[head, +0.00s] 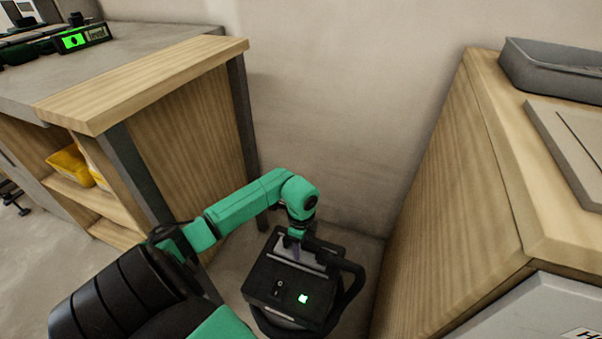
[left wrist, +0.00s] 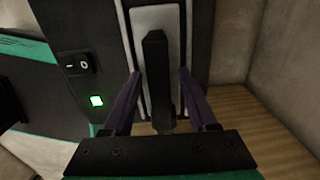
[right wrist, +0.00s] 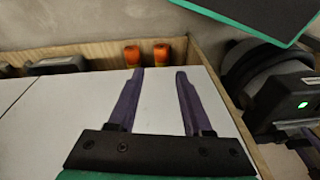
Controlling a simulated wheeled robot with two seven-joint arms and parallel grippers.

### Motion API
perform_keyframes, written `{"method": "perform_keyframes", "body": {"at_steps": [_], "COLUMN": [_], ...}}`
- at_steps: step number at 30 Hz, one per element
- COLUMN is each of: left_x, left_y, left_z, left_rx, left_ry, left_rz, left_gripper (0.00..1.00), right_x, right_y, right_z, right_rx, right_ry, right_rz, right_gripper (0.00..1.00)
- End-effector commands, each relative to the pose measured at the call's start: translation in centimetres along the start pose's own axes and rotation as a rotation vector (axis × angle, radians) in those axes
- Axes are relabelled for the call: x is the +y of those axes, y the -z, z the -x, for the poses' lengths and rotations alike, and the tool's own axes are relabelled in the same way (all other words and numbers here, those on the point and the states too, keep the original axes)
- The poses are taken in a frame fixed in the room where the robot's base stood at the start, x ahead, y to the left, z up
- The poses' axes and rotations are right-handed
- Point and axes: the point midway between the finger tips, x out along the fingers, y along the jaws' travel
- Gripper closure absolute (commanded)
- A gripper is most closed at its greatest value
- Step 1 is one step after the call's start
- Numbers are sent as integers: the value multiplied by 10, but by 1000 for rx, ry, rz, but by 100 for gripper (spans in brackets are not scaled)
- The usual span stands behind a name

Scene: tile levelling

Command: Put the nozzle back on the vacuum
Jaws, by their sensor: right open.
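The vacuum (head: 262,283) is a black box with a switch and a lit green light, on the floor between two wooden units. My left gripper (head: 296,238) reaches down at its top. In the left wrist view, a dark narrow piece, apparently the nozzle (left wrist: 155,75), lies along the vacuum's light grey plate (left wrist: 156,17). My left gripper (left wrist: 161,75) is open, its purple fingers on either side of this piece, with a gap visible on the right. My right gripper (right wrist: 159,74) is open and empty above a white surface. The vacuum also shows at the right wrist view's right edge (right wrist: 268,97).
A black hose (head: 350,285) curves along the vacuum's right side. The left wooden unit (head: 185,130) and right wooden cabinet (head: 445,180) flank it closely, with the wall behind. In the right wrist view, two orange items (right wrist: 161,54) stand beyond the white surface (right wrist: 70,105).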

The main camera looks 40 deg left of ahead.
Motion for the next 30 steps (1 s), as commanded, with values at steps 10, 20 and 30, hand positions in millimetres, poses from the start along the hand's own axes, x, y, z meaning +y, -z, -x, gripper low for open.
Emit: {"method": "perform_keyframes", "body": {"at_steps": [10, 20, 30], "left_x": [0, -2, 0], "left_y": [0, 0, 0], "left_z": [4, 76, 124], "left_rx": [0, -1, 1], "left_ry": [1, 5, 0], "left_rz": [0, 0, 0], "left_gripper": [43, 43, 43], "right_x": [1, 10, 16], "right_y": [-2, -2, -10], "right_z": [2, -48, -83], "right_rx": [-9, -34, -38], "right_ry": [-2, -24, -36], "right_rz": [-1, -19, -28], "right_gripper": [50, 50, 50]}}
